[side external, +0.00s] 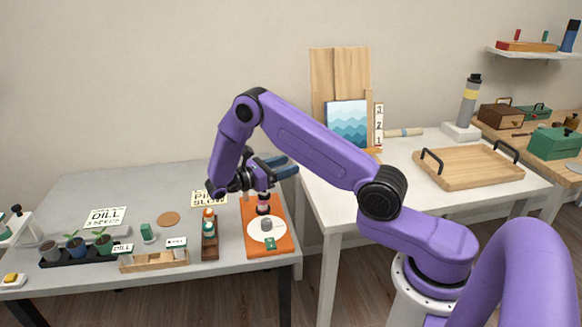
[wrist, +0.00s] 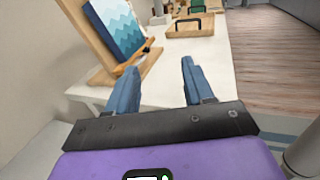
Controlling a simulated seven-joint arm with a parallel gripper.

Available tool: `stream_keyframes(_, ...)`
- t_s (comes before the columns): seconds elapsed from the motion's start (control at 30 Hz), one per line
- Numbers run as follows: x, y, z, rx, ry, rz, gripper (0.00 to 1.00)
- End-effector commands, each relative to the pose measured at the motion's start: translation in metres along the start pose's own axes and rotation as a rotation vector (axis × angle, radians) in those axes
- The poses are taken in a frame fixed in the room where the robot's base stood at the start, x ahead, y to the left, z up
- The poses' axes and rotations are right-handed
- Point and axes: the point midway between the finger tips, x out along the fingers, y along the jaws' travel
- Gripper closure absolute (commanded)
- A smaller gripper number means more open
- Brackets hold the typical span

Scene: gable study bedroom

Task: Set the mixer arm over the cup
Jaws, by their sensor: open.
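An orange board (side external: 281,241) lies at the right end of the grey table in the side view. On it is a white disc (side external: 256,232) with a small grey cup-like piece (side external: 266,225), and a green tag at the front. A dark and pink upright piece (side external: 263,204) stands at the back of the board, partly hidden by my wrist. I cannot clearly make out a mixer arm. My gripper (side external: 288,168) is above the board's back end, its blue fingers pointing right. The wrist view shows my gripper (wrist: 158,68) open, with nothing between its fingers.
A brown rack (side external: 209,248) with bottles stands left of the board. Potted plants (side external: 75,246), a wooden holder (side external: 154,262) and label cards are farther left. The white table (side external: 400,165) to the right holds a wooden tray (side external: 470,168) and a wave picture (side external: 348,122).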

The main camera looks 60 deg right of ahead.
Motion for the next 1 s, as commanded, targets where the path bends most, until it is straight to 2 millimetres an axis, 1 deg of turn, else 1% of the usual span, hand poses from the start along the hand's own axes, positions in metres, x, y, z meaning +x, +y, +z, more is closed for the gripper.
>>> stream_keyframes(0.1,0.001,-0.014,0.007,-0.001,0.000,0.001,0.48)
stream_keyframes(0.3,0.003,-0.028,0.013,0.000,0.000,0.002,0.48)
stream_keyframes(0.43,0.004,-0.031,0.014,0.000,0.000,0.001,0.48)
stream_keyframes(0.67,0.004,-0.032,0.014,0.001,0.000,0.000,0.48)
stream_keyframes(0.7,0.004,-0.032,0.014,0.000,0.000,0.000,0.51)
stream_keyframes(0.77,0.005,-0.032,0.014,0.005,0.004,-0.006,0.71)
stream_keyframes(0.8,0.007,-0.032,0.013,0.018,0.013,-0.021,0.84)
stream_keyframes(0.83,0.009,-0.032,0.012,0.034,0.025,-0.041,0.94)
stream_keyframes(0.87,0.012,-0.033,0.010,0.059,0.042,-0.072,1.00)
stream_keyframes(0.97,0.027,-0.036,-0.001,0.199,0.131,-0.238,1.00)
stream_keyframes(1.0,0.033,-0.038,-0.007,0.281,0.175,-0.333,1.00)
